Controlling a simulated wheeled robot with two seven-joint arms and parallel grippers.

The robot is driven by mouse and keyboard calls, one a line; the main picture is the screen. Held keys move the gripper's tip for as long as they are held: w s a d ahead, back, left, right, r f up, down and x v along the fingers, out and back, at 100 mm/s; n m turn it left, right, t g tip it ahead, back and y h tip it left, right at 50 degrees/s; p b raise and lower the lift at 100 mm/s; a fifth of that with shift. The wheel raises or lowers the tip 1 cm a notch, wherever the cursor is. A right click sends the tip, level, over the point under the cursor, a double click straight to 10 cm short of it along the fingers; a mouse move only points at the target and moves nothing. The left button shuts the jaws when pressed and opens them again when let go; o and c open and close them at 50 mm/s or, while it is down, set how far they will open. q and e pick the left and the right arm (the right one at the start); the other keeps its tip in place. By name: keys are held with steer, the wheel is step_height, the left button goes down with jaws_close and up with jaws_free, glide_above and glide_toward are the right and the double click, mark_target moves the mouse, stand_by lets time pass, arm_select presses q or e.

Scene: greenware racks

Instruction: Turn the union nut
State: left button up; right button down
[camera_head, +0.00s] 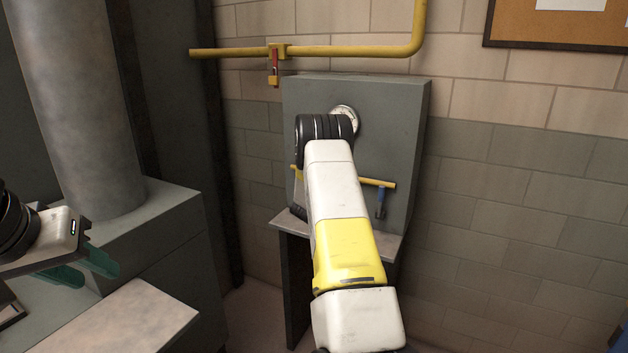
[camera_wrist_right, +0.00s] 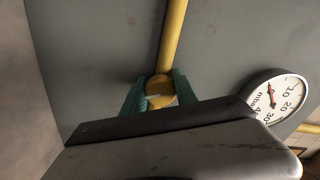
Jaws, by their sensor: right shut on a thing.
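The yellow union nut (camera_wrist_right: 160,90) is on a thin yellow pipe (camera_wrist_right: 174,35) in the right wrist view. My right gripper (camera_wrist_right: 160,101) has its green fingers on both sides of the nut and is shut on it. In the head view my right arm hides the nut and the right gripper; part of the pipe (camera_head: 378,183) shows beside the arm. My left gripper (camera_head: 84,270), with green fingers apart, is open and empty at the left, far from the pipe.
A round gauge (camera_head: 345,117) sits on the grey panel (camera_head: 400,125); it also shows in the right wrist view (camera_wrist_right: 277,100). A yellow wall pipe (camera_head: 350,51) carries a red-handled valve (camera_head: 275,70). A pale ledge (camera_head: 125,320) is at lower left.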

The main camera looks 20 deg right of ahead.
steer(key=m, duration=0.6)
steer(key=shift+m, duration=0.3)
stand_by(0.4)
steer(key=c, duration=1)
jaws_free()
steer(key=shift+o, duration=0.2)
steer(key=v, duration=0.8)
steer(key=shift+w, duration=0.1)
